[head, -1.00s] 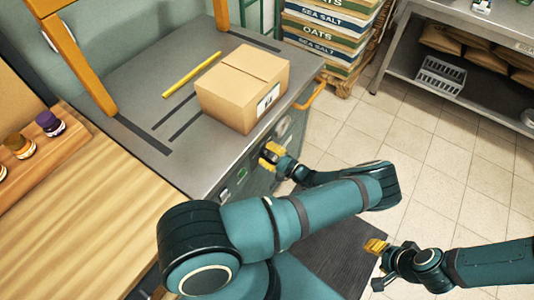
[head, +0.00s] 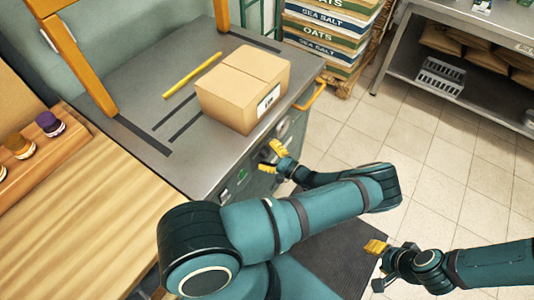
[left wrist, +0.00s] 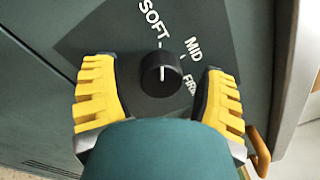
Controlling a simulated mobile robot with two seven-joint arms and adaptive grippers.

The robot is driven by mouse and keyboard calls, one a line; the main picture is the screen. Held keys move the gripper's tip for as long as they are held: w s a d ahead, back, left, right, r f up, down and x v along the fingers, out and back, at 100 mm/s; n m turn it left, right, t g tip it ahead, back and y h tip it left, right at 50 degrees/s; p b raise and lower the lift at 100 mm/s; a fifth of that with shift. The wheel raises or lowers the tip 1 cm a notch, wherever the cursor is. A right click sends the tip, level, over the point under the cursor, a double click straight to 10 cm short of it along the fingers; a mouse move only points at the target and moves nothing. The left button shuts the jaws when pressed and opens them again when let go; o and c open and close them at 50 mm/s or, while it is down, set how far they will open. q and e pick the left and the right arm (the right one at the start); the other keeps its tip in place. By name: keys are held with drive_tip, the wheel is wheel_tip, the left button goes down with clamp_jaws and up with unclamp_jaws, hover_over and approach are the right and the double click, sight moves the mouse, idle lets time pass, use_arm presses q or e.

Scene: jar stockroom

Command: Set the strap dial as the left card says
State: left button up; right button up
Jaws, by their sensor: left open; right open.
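The black strap dial (left wrist: 161,74) is in the left wrist view on a dark plate marked SOFT, MID and FIRM. Its white pointer line points up, toward the tick by SOFT. My left gripper (head: 272,157) is at the front of the grey machine (head: 205,188) in the head view. It is open, with its yellow fingers on either side of the dial and gaps between. My right gripper (head: 377,262) is open and empty over the floor area at lower right. No card face is readable; a white piece (head: 48,40) on the left orange post shows almost edge-on.
A cardboard box (head: 230,95) and a yellow bar (head: 192,75) lie on the machine top. A wooden bench (head: 85,215) is at left, stacked sacks (head: 325,40) behind, and a steel table (head: 470,25) at right. The tiled floor between is clear.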

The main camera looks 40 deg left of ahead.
use_arm(q)
drive_tip(key=w+d, duration=0.1)
drive_tip(key=d, duration=1.1)
drive_tip(key=shift+f, duration=0.3)
drive_tip(key=shift+a, duration=0.1)
